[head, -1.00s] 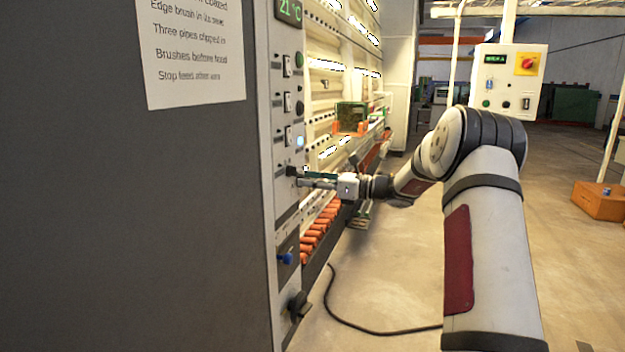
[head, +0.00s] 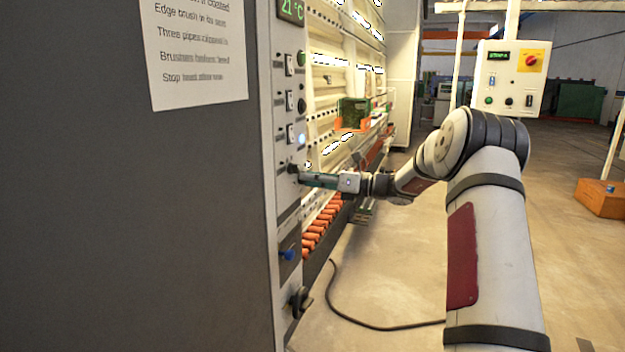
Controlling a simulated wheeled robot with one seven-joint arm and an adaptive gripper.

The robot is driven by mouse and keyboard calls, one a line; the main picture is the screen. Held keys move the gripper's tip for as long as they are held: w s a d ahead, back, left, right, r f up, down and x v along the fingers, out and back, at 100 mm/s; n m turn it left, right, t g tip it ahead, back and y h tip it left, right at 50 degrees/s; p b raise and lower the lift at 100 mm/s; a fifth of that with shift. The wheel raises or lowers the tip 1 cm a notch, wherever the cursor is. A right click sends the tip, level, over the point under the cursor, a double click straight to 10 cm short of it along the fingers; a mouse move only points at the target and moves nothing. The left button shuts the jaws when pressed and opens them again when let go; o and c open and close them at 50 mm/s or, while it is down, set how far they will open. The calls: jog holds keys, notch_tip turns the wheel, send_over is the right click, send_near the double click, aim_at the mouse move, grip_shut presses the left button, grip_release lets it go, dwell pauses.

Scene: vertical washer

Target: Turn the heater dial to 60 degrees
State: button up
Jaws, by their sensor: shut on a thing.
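The washer's narrow light control panel (head: 285,210) runs down the edge of the dark cabinet and is seen at a steep angle. A small black dial (head: 292,169) sits on it below the row of switches. My gripper (head: 302,176) reaches it from the right and is shut on this dial, its fingers pointing left at the panel. The dial's marks and angle are too small to read, and the fingertips partly cover it. A green display (head: 291,9) at the panel's top reads 21 °C.
A blue knob (head: 287,254) and a black handle (head: 299,302) are lower on the panel. Racks with orange rollers (head: 318,232) stand behind my gripper. A black cable (head: 365,324) lies on the floor. A control box (head: 510,78) and an orange block (head: 601,198) are at right.

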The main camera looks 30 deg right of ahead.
jog(key=shift+f, duration=0.2)
jog(key=o, duration=1.2)
jog(key=shift+r, duration=0.1)
jog(key=shift+c, duration=0.2)
jog(key=shift+d, duration=0.1)
jog(key=v, duration=1.2)
